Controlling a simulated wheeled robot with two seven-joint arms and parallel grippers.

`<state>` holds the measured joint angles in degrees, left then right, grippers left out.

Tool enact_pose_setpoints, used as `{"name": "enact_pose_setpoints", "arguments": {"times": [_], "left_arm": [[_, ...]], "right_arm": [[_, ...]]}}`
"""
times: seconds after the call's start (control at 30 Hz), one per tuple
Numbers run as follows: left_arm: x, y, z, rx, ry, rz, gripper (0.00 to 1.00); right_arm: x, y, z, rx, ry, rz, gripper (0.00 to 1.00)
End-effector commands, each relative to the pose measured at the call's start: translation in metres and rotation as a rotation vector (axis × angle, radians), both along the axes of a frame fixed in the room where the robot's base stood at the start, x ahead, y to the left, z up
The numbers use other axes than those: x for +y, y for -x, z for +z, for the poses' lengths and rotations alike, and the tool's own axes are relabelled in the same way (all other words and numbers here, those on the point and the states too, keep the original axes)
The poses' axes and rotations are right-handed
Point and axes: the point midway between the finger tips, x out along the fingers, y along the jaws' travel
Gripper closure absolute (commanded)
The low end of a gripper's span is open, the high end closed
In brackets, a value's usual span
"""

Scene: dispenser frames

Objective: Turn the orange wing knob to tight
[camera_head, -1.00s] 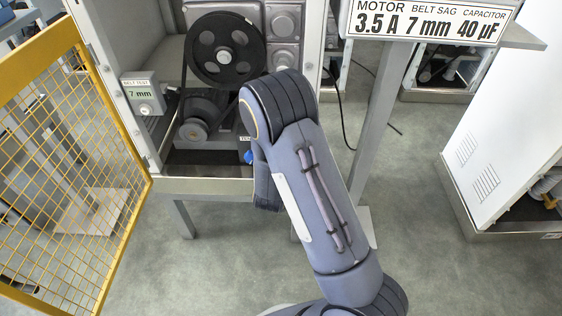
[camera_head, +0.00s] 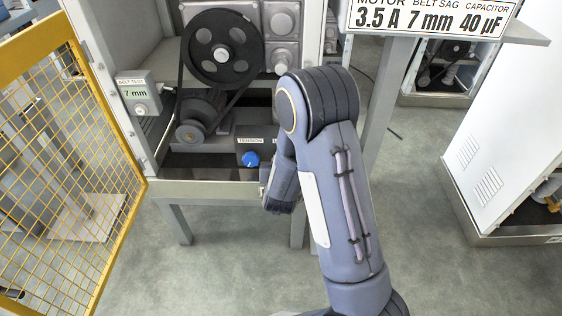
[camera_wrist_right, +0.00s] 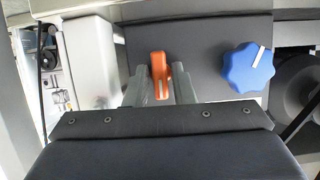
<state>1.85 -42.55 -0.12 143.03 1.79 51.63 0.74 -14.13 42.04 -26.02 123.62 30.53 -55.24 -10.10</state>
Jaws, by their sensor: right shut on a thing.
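The orange wing knob (camera_wrist_right: 158,73) shows in the right wrist view, near the middle, in front of a dark grey panel. My right gripper (camera_wrist_right: 160,85) has its two fingers on either side of the orange wing and is shut on it. The wing stands nearly upright in that view. Its base is partly hidden by the fingers. In the head view the knob is hidden behind my right arm, and the right gripper's fingers are hidden too. My left gripper is not in view.
A blue knob (camera_wrist_right: 248,68) sits beside the orange one, under a TENSION label (camera_head: 250,140). A belt drive with a large black pulley (camera_head: 222,49) is above. A BELT TEST gauge (camera_head: 139,93) reads 7 mm. A yellow mesh door (camera_head: 108,150) stands open at left.

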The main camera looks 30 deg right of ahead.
Motion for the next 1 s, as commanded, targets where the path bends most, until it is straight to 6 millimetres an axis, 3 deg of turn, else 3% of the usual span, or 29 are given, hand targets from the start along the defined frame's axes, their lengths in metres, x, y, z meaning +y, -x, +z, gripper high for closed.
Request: {"name": "enact_pose_setpoints", "arguments": {"times": [0.1, 0.13, 0.2, 0.57, 1.0], "left_arm": [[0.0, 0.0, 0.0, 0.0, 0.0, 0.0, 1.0], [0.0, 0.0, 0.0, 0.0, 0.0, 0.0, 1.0], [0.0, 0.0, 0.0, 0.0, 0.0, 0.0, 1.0], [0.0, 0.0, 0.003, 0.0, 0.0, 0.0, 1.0], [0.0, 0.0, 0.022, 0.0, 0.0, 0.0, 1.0]], "right_arm": [[0.0, 0.001, -0.001, 0.003, -0.002, 0.0, 1.0], [0.0, 0.0, -0.001, 0.003, -0.002, 0.0, 0.73], [0.0, 0.0, -0.001, 0.003, -0.001, 0.0, 0.65], [0.004, 0.005, 0.003, 0.001, 0.0, 0.001, 0.65], [0.035, 0.057, 0.028, 0.003, -0.001, 0.001, 0.65]]}}
